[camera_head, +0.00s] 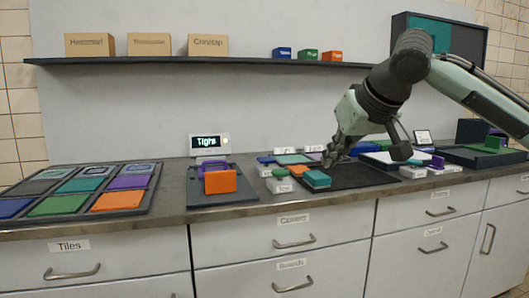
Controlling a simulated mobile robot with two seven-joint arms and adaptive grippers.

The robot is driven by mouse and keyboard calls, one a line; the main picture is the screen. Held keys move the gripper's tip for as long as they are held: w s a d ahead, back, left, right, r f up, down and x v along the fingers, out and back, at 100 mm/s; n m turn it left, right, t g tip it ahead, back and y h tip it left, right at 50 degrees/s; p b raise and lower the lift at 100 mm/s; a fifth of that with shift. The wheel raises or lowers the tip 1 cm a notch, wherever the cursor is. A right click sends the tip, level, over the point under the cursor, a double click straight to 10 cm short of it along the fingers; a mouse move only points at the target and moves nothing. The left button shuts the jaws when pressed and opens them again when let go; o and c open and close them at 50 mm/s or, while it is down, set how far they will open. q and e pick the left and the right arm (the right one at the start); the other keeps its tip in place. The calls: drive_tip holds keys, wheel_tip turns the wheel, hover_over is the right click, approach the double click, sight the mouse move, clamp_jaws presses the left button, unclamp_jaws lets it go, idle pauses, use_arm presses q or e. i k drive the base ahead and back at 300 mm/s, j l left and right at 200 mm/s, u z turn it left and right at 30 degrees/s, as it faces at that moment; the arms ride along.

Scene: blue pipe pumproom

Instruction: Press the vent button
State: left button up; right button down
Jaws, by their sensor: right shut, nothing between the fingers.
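Several small white boxes with coloured tops stand on the counter near the middle. One with a green top (279,174) has a label on its front that is too small to read surely. I cannot tell which box is the vent button. My right gripper (331,160) comes in from the right and points down, shut and empty. It is just behind and right of a teal block (317,179), over the back left of a black mat (360,175). Whether it touches anything is unclear. My left gripper is not in view.
A small display (209,142) reads "Tight" behind a tray with an orange block (220,182). A tile tray (85,189) lies at the left. A shelf (200,62) with boxes runs above. More small boxes and a dark tray (480,157) crowd the right.

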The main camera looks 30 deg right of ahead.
sight(266, 160)
drive_tip(key=i+l, duration=0.2)
drive_tip(key=i, duration=0.2)
drive_tip(key=i+l, duration=0.2)
drive_tip(key=i, duration=0.2)
drive_tip(key=i+l, duration=0.2)
drive_tip(key=i, duration=0.25)
